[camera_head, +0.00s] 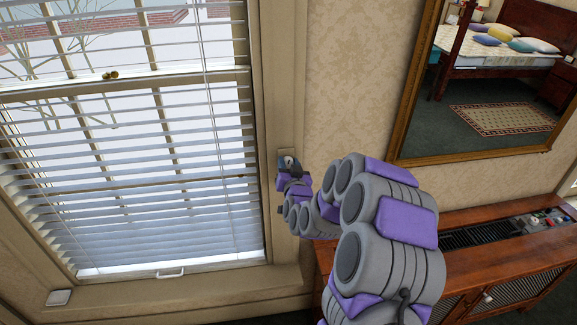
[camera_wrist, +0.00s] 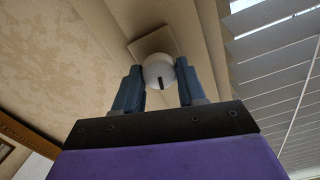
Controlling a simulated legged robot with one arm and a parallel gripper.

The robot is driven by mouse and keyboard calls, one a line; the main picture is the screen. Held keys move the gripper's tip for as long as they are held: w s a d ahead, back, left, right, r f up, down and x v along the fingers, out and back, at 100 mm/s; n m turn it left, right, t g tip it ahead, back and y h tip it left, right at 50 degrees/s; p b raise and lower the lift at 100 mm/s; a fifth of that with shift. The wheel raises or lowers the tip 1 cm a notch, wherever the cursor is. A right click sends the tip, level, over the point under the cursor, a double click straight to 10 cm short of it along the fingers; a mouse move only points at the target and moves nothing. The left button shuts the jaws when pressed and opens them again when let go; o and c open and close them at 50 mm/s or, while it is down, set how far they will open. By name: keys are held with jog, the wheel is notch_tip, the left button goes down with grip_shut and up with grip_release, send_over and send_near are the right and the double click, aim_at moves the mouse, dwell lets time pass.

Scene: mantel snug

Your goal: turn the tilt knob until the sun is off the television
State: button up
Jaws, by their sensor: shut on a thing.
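The tilt knob (camera_wrist: 158,72) is a round white knob with a dark mark at its lower edge, on a beige plate on the window frame. My gripper (camera_wrist: 157,84) has its two blue-grey fingers on either side of the knob and is shut on it. In the head view my gripper (camera_head: 289,168) reaches the frame just right of the window, and the knob there is mostly hidden. The window blind (camera_head: 150,190) has white slats, tilted with gaps between them; daylight shows through. No television can be seen in either view.
A gold-framed mirror (camera_head: 405,105) hangs on the wall at the right and reflects a bed and rug. A wooden cabinet (camera_head: 470,270) stands below it, with small items on top. A small white box (camera_head: 59,297) sits at the lower left of the window.

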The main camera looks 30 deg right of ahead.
jog(key=o, duration=1)
jog(key=shift+f, duration=0.1)
